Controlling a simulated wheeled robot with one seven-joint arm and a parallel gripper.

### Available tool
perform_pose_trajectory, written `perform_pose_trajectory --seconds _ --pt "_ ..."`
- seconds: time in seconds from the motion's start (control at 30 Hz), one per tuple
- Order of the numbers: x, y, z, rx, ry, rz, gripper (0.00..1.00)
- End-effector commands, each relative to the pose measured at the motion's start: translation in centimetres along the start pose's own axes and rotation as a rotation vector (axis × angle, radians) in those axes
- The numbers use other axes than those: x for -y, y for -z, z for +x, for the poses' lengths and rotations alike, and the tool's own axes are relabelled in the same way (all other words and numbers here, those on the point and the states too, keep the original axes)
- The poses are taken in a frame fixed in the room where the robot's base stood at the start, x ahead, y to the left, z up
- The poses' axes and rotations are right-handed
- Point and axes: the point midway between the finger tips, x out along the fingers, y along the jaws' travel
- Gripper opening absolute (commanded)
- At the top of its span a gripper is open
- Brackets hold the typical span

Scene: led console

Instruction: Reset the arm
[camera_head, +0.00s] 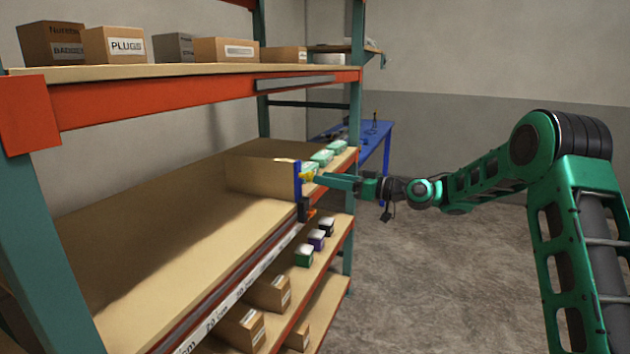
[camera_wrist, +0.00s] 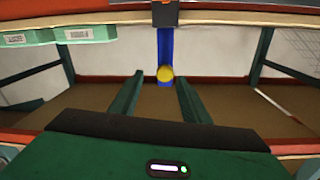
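My gripper (camera_head: 320,178) is at the end of the green arm, reaching left toward the shelf rack. In the head view its tip is close to a yellow round part (camera_head: 307,175) on a narrow blue upright piece (camera_head: 297,180). In the wrist view, the two fingers of my gripper (camera_wrist: 159,76) stand apart with nothing held between them. The yellow part (camera_wrist: 165,74) and the blue piece (camera_wrist: 165,48) show beyond the fingertips. Whether the gripper touches the yellow part is not clear. A dark box (camera_head: 304,209) sits below on the same piece.
An orange-and-teal rack (camera_head: 205,94) with wooden shelves fills the left. Cardboard boxes (camera_head: 127,46) stand on the top shelf, and several smaller boxes (camera_head: 270,292) below. Green-and-white boxes (camera_head: 322,157) lie beyond the gripper. A blue table (camera_head: 378,135) stands behind. The floor (camera_head: 440,275) is clear.

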Motion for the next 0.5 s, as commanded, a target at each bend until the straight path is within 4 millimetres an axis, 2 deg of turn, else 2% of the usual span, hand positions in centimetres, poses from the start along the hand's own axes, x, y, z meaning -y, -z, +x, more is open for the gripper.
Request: perform_pose_trajectory --seconds 0.13,0.5 --pt "-0.01 0.02 -1.03 0.000 0.000 -0.001 0.43" --pt "0.04 0.00 -1.24 0.003 0.000 -0.001 0.43"
